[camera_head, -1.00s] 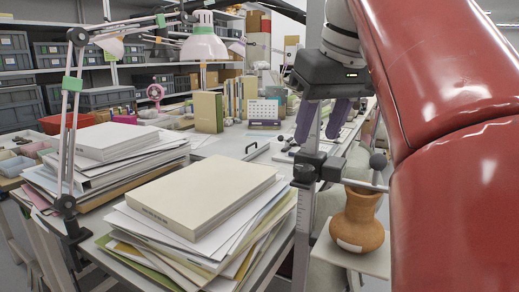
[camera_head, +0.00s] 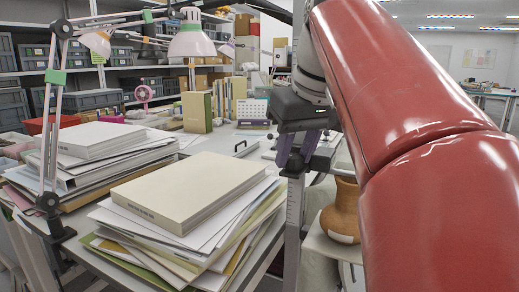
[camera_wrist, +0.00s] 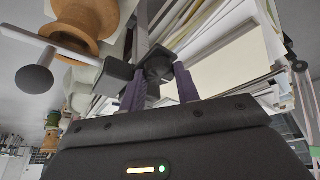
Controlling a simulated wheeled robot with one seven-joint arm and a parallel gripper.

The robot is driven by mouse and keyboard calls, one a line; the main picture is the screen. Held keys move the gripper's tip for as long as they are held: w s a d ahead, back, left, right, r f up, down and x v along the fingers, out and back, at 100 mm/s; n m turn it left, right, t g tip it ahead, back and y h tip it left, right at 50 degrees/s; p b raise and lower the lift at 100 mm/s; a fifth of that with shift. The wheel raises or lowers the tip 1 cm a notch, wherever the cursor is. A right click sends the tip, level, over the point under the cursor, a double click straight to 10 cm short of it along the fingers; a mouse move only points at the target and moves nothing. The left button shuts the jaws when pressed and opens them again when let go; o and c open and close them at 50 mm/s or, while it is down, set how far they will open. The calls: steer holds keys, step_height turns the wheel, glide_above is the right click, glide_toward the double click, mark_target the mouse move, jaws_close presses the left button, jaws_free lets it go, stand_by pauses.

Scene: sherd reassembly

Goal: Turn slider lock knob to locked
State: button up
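My gripper (camera_head: 296,155) has purple fingers and is at the slider block (camera_head: 291,170) on the upright metal rail (camera_head: 294,215). In the wrist view the fingertips (camera_wrist: 160,75) stand apart on either side of a dark round knob (camera_wrist: 159,64) on the dark slider block (camera_wrist: 117,70). The gripper looks open; whether a finger touches the knob is unclear. In the head view the fingers and my arm cover most of the block. Whether the knob is locked cannot be told.
A brown clay pot (camera_head: 341,212) stands on a small support close right of the rail, partly behind my arm. A stack of papers with a cream book (camera_head: 195,190) is close left. A lamp arm (camera_head: 55,110) stands at the far left.

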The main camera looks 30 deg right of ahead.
steer(key=c, duration=0.4)
steer(key=shift+r+m, duration=0.1)
steer(key=shift+m, duration=0.2)
steer(key=m+h+p, duration=0.1)
steer(key=m+p, duration=0.1)
steer(key=m, duration=0.1)
steer(key=shift+a+m+h, duration=0.15)
steer(key=shift+m+h, duration=0.15)
steer(key=m+p, duration=0.1)
steer(key=m, duration=0.1)
steer(key=m+g+h+p, duration=0.1)
steer(key=m, duration=0.1)
steer(key=shift+w+m+h, duration=0.15)
steer(key=shift+m+h, duration=0.15)
steer(key=m+g, duration=0.1)
steer(key=m, duration=0.3)
steer(key=shift+w+a+m+g+h, duration=0.15)
steer(key=shift+m+g+h, duration=0.15)
steer(key=shift+g+h, duration=0.1)
steer(key=shift+w+m+g, duration=0.1)
steer(key=shift+m+g, duration=0.7)
steer(key=shift+m, duration=1.4)
steer(key=shift+h, duration=0.3)
